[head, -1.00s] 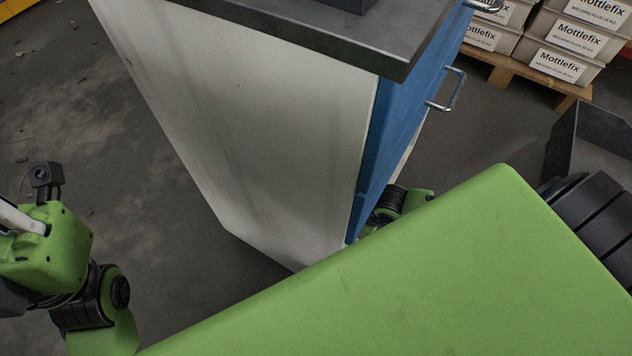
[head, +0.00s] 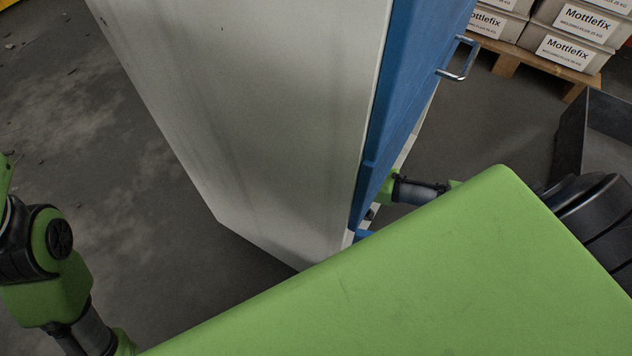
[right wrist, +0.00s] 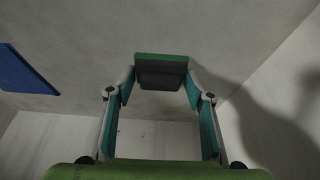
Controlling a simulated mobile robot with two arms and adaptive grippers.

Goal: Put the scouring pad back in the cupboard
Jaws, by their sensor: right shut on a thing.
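The scouring pad (right wrist: 161,72), green on one face with a dark grey body, is in the right wrist view. My right gripper (right wrist: 161,80) is shut on it, one finger at each side. Pale grey surfaces surround it, which look like the inside of the cupboard. In the head view the cupboard (head: 270,110) has a pale side and a blue front (head: 415,75). My right forearm reaches to the lower part of that front, and its gripper is hidden there. My left arm shows at the left edge; its gripper is out of view.
A metal handle (head: 462,62) sticks out from the blue front. Boxes (head: 565,50) labelled Mottlefix are stacked on a wooden pallet (head: 505,62) at the back right. A dark grey bin (head: 590,130) stands at the right. A flat blue piece (right wrist: 25,72) shows in the right wrist view.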

